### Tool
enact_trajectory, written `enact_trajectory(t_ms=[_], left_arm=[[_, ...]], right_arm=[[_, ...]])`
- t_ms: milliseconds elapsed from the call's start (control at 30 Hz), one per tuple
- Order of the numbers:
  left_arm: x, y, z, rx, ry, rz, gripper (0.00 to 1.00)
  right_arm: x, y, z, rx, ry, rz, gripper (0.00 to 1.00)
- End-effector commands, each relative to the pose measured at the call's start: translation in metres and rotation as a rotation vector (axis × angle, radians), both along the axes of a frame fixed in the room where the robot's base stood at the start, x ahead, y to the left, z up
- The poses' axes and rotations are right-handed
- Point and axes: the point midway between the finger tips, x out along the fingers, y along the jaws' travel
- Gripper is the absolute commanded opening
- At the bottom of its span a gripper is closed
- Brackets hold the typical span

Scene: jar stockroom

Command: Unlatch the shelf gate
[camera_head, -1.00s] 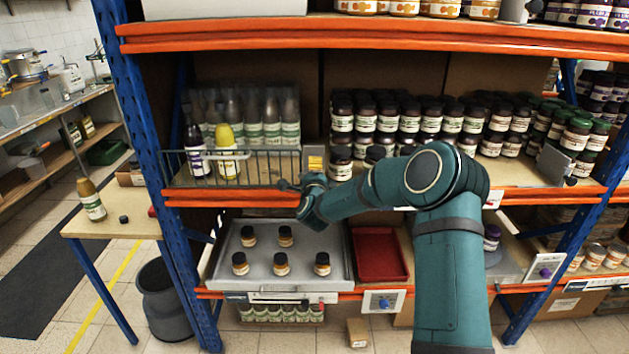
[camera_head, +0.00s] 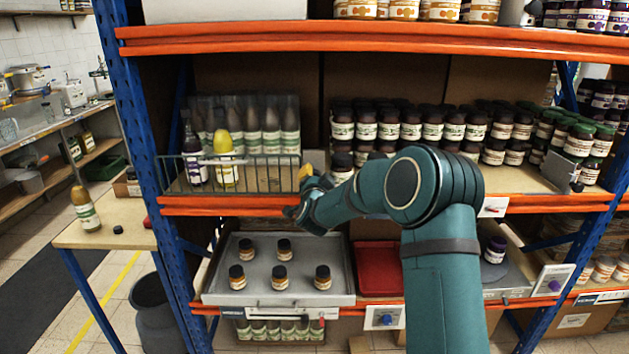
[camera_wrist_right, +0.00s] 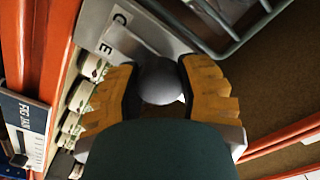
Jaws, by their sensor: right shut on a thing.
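The wire shelf gate (camera_head: 235,174) stands upright across the left bay of the middle shelf, in front of several bottles. At its right end is a small yellow part (camera_head: 305,172), beside my right gripper (camera_head: 303,192); I cannot tell whether it is the latch or a fingertip. In the right wrist view, my right gripper (camera_wrist_right: 158,82) is shut on a round grey knob (camera_wrist_right: 160,78). The knob sits in front of a pale lettered plate (camera_wrist_right: 118,38), with gate wires (camera_wrist_right: 225,25) beyond. Whether the latch is released is hidden. My left gripper is out of view.
Below is a grey tray (camera_head: 255,296) with several small jars, and a red tray (camera_head: 380,270) beside it. Many dark jars (camera_head: 430,125) fill the shelf right of the gate. A side table (camera_head: 105,232) holding a bottle stands at the left.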

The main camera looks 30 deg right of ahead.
Motion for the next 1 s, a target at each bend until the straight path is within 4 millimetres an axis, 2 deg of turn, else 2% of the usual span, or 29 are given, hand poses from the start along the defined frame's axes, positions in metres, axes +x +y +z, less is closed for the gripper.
enact_trajectory(t_ms=[300,767,800,867,1000], left_arm=[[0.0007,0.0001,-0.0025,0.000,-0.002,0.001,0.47],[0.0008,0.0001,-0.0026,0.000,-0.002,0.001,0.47],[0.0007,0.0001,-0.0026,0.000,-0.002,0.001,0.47],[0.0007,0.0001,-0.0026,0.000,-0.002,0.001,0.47],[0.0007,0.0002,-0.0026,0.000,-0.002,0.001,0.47]], right_arm=[[0.0002,-0.0007,0.0016,-0.077,0.044,-0.001,0.02],[0.0001,-0.0010,0.0020,-0.087,0.048,-0.001,0.02],[0.0001,-0.0010,0.0020,-0.087,0.048,-0.002,0.51],[0.0001,-0.0010,0.0018,-0.086,0.049,-0.002,0.72],[0.0001,-0.0006,0.0011,-0.086,0.049,-0.001,0.73]])
